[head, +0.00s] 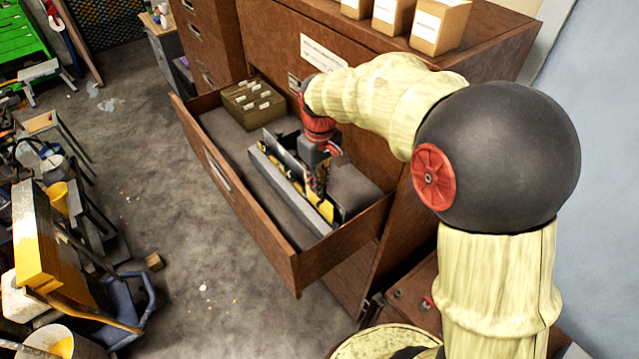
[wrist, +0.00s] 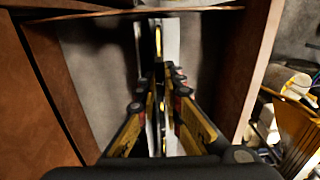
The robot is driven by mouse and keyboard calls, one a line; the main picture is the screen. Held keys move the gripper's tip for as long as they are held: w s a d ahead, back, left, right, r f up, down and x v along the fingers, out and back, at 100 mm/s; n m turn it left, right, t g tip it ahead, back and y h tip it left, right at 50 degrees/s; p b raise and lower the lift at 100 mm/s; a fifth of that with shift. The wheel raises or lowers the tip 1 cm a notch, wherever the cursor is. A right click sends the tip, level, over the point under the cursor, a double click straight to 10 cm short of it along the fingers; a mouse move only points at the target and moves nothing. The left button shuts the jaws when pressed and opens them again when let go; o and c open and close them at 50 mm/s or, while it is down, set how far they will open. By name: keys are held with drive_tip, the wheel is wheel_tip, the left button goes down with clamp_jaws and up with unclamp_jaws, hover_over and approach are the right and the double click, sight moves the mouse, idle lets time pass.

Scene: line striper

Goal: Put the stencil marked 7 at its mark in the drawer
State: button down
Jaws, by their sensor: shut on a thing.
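The wooden drawer (head: 222,180) stands open, with a grey-lined floor. My gripper (head: 319,188) reaches down into its near half, among several thin upright plates. In the wrist view my gripper (wrist: 163,88) is shut on a thin upright stencil (wrist: 158,42) with a yellow edge, running lengthwise between the fingers. A long pale grey strip (head: 283,188) stands beside it on the drawer's front side. A dark plate (head: 279,147) shows behind my gripper. No number can be read on the held plate. The mark in the drawer and the plate's lower edge are hidden.
Labelled cardboard boxes (head: 440,24) stand on the cabinet top. Bare drawer floor (head: 226,130) shows between the file boxes and plates.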

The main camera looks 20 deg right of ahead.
drive_tip(key=shift+f+b, duration=2.15)
drive_tip(key=shift+f, duration=1.3)
idle(1.0)
drive_tip(key=c, duration=1.9)
unclamp_jaws()
drive_tip(key=o, duration=0.4)
drive_tip(key=shift+c, duration=0.2)
drive_tip(key=shift+o, duration=0.2)
drive_tip(key=shift+r+p, duration=2.15)
drive_tip(key=shift+r, duration=1.4)
